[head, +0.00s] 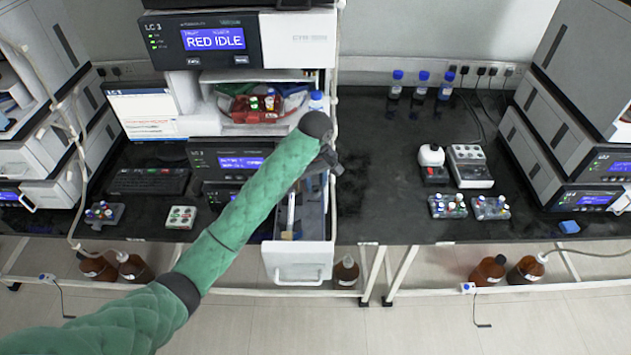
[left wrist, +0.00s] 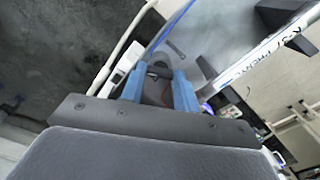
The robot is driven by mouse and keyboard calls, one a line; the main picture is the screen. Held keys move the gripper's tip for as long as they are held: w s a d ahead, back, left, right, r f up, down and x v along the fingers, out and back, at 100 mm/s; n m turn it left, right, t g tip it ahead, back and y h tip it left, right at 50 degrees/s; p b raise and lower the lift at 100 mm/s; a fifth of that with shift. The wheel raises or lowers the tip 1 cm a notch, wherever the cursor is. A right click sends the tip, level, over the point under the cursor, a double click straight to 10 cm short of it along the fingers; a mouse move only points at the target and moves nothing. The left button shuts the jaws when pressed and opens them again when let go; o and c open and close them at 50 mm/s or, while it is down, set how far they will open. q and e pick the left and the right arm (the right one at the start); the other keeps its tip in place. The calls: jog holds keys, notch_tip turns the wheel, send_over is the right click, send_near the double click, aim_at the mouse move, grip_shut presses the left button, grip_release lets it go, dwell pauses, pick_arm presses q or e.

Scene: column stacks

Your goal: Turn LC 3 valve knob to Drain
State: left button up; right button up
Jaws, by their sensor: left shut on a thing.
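The LC 3 stack (head: 210,160) stands in the middle of the head view. Its upper display reads "RED IDLE". My left arm crosses in front of it, and my left gripper (head: 328,163) is at the right side of the stack. In the left wrist view the two blue fingers of my left gripper (left wrist: 158,85) are shut on a small dark knob (left wrist: 157,71) beside a grey panel. The fingers hide much of the knob. I cannot read its setting or a Drain label. In the head view the knob is hidden by my arm. My right gripper is not in view.
An open white drawer (head: 298,268) sticks out below my left gripper. A red tray (head: 262,108) with vials sits in the stack's opening. Blue-capped bottles (head: 421,88), a small white device (head: 431,157) and vial racks stand to the right. The black bench beside the stack is mostly clear.

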aim_at(316, 186)
pick_arm(q)
jog(key=shift+n, duration=1.7)
jog(key=o, duration=1)
jog(key=shift+r, duration=0.15)
notch_tip(316, 186, up, 5)
jog(key=shift+f, duration=0.1)
jog(key=shift+r+b, duration=0.3)
jog(key=shift+r, duration=1.05)
